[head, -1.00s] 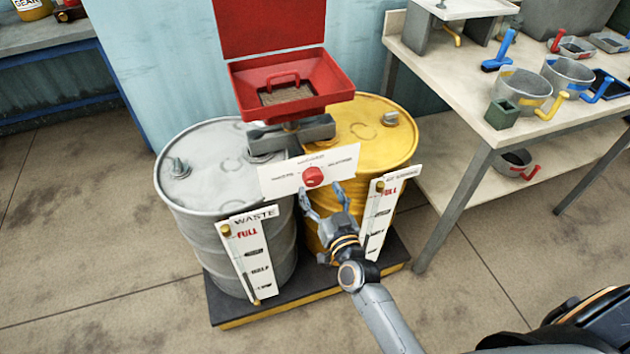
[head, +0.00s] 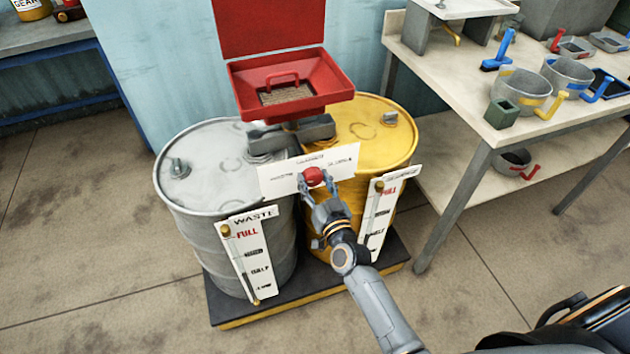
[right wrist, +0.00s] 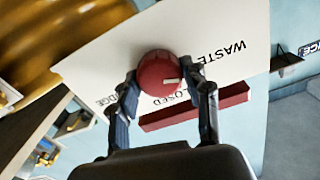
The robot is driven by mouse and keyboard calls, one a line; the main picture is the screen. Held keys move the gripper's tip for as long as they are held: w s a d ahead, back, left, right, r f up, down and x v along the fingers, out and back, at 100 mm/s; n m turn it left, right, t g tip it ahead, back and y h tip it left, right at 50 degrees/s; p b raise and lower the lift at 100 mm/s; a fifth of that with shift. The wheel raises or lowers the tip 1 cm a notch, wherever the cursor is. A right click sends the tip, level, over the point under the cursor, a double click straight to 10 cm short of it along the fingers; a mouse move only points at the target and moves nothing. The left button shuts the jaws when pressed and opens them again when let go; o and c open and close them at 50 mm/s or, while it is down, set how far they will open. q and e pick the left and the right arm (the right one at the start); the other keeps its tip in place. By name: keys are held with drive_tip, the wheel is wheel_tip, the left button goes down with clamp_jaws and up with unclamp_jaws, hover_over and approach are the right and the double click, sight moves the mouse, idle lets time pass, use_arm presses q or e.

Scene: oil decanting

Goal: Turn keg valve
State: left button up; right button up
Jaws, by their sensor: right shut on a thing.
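The keg valve is a red round knob (head: 314,176) on a white label plate (head: 278,182) in front of the two drums. In the right wrist view the red knob (right wrist: 159,74) has a white pointer mark, and the plate (right wrist: 215,30) reads WASTE and CLOSED; a third word is partly hidden. The mark points towards the lower right there, near the CLOSED word. My right gripper (head: 314,184) is shut on the knob, with one finger on each side; both fingers show in the right wrist view (right wrist: 160,88). My left gripper is not in view.
A grey waste drum (head: 225,165) and a yellow drum (head: 372,130) stand on a dark pallet (head: 235,312). A red funnel tray (head: 330,88) sits above them. A workbench (head: 450,75) with several containers stands at the right. The floor in front is clear.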

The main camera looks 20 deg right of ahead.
drive_tip(key=shift+m, duration=0.3)
drive_tip(key=m, duration=0.9)
drive_tip(key=shift+m, duration=2)
drive_tip(key=o, duration=1.2)
drive_tip(key=shift+c, duration=0.2)
